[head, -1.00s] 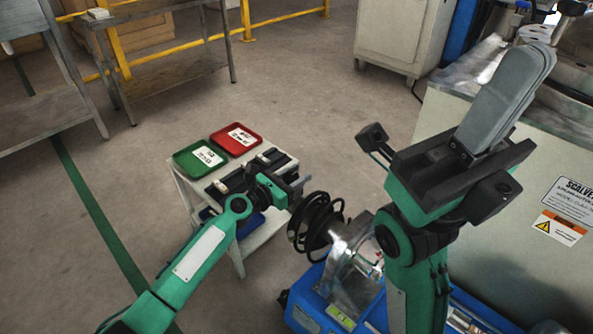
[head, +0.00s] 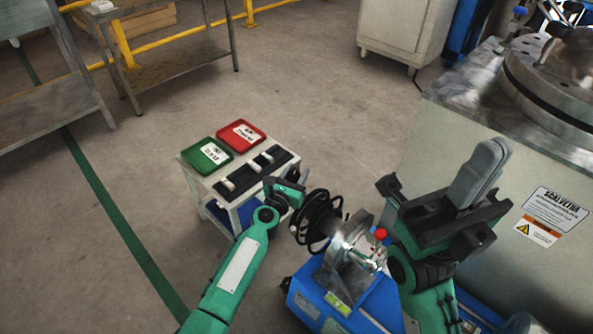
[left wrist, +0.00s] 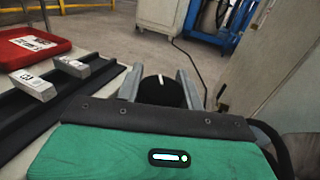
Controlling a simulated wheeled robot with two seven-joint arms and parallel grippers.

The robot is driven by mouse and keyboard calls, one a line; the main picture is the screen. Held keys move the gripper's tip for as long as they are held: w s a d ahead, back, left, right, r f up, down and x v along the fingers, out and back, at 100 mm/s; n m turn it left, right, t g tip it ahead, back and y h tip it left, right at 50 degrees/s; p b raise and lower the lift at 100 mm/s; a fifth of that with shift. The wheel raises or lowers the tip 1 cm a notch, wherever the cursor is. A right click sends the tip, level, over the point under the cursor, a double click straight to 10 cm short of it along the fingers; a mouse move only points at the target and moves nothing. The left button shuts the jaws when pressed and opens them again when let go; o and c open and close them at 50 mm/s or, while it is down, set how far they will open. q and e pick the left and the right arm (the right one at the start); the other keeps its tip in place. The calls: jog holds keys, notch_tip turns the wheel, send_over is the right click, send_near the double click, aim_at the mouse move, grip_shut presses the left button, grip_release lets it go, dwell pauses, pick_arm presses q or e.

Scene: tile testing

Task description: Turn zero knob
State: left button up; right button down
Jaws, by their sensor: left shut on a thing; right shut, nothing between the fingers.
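The zero knob, a round black knob with a white line (left wrist: 168,90), sits between the fingers of my left gripper (left wrist: 160,88) in the left wrist view. The line points roughly upright, and the fingers are shut on the knob's sides. In the head view my left gripper (head: 302,180) is by the black coiled part (head: 322,222) of the blue-based machine (head: 340,305); the knob is hard to make out there. My right gripper (head: 482,172) is shut and empty, its fingers pointing up, to the right of that machine.
A small white cart (head: 192,178) on the left carries a green tray (head: 208,157), a red tray (head: 241,136) and a black rack with pale blocks. A red ball (head: 380,233) shows on the machine. A large metal-topped machine (head: 490,130) stands right.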

dwell(0.4)
pick_arm(q)
jog(key=o, duration=1)
jog(key=p+v, duration=0.2)
jog(key=v, duration=1.2)
jog(key=shift+d, duration=0.1)
jog(key=shift+c, duration=0.2)
